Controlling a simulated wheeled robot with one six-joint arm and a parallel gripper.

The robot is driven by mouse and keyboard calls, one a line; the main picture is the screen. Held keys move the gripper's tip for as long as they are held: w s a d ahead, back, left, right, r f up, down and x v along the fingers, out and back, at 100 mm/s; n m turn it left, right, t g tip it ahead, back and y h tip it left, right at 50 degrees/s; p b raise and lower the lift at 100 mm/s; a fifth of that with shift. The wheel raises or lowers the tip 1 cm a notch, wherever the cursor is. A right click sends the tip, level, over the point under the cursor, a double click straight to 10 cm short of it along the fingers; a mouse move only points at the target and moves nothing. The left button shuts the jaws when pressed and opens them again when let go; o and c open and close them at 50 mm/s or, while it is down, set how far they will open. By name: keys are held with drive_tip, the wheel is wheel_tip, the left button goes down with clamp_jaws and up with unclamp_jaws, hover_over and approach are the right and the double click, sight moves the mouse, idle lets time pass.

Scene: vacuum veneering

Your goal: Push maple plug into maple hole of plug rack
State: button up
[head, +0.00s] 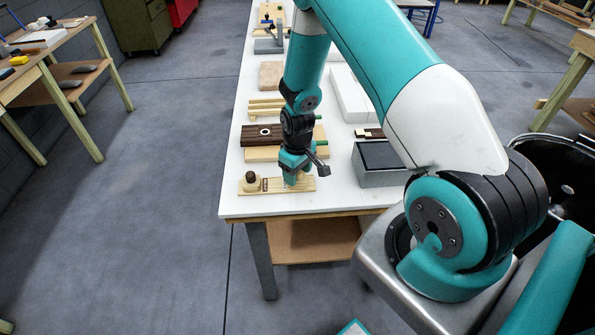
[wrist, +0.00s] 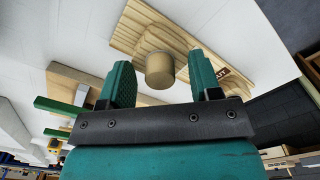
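The plug rack (head: 272,187) is a pale wooden board lying near the table's front edge; it also shows in the wrist view (wrist: 140,38). A pale round plug (wrist: 159,69), apparently the maple one, stands up from the rack; how deep it sits cannot be told. My gripper (head: 291,177) is low over the right part of the rack. In the wrist view its two green fingers (wrist: 160,57) are apart, one on each side of the pale plug, with gaps visible. A dark plug (head: 250,177) stands at the rack's left end. Its dark label (wrist: 222,73) is partly hidden by a finger.
A dark board with a round hole (head: 263,133) and a pale board lie just behind the rack. A grey box with a dark top (head: 380,163) stands to the right. More wooden pieces lie farther back. Bare white table (head: 245,207) shows in front of the rack.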

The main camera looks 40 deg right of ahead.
wheel_tip(320, 180, up, 18)
drive_tip(key=b, duration=0.3)
drive_tip(key=shift+f, duration=0.25)
idle(0.5)
drive_tip(key=s+a+r+n+y, duration=0.1)
drive_tip(key=s+a+r, duration=0.35)
drive_tip(key=a, duration=0.35)
drive_tip(key=s+a+r+n+y, duration=0.1)
drive_tip(key=s+a+r, duration=0.35)
drive_tip(key=a, duration=0.25)
drive_tip(key=s+a+r+n+y, duration=0.1)
drive_tip(key=s+a+r, duration=0.1)
drive_tip(key=s, duration=0.4)
drive_tip(key=s+a+r+n+y, duration=0.1)
drive_tip(key=s+a+r, duration=0.1)
drive_tip(key=s+a, duration=0.3)
drive_tip(key=shift+s+a+r+n, duration=0.15)
drive_tip(key=shift+s+a+n, duration=0.2)
drive_tip(key=shift+s, duration=0.75)
drive_tip(key=shift+d, duration=0.15)
